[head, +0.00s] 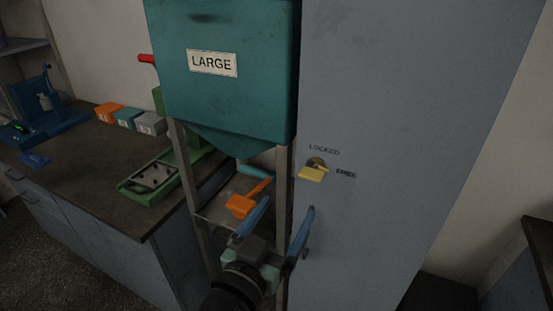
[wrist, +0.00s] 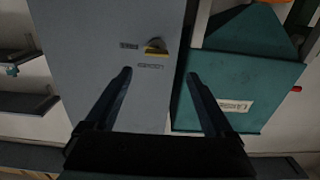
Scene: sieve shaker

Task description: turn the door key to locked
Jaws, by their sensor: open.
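The door key (head: 311,174) has a flat yellow bow and sits in a round lock on the grey-blue cabinet door (head: 390,110). The LOCKED label (head: 324,151) is above it and the FREE label (head: 346,174) is to its right. The bow lies roughly flat, in line with FREE rather than LOCKED. My gripper (head: 288,205) is open and empty, below and in front of the key, apart from it. In the wrist view, which is upside down, the key (wrist: 156,48) shows beyond and between my fingertips (wrist: 159,75).
A teal hopper (head: 230,100) marked LARGE stands left of the door on metal legs. An orange scoop-like thing (head: 243,205) lies on the shelf below it. A bench (head: 90,180) with a green tray and small numbered boxes is at the left. The door face around the key is clear.

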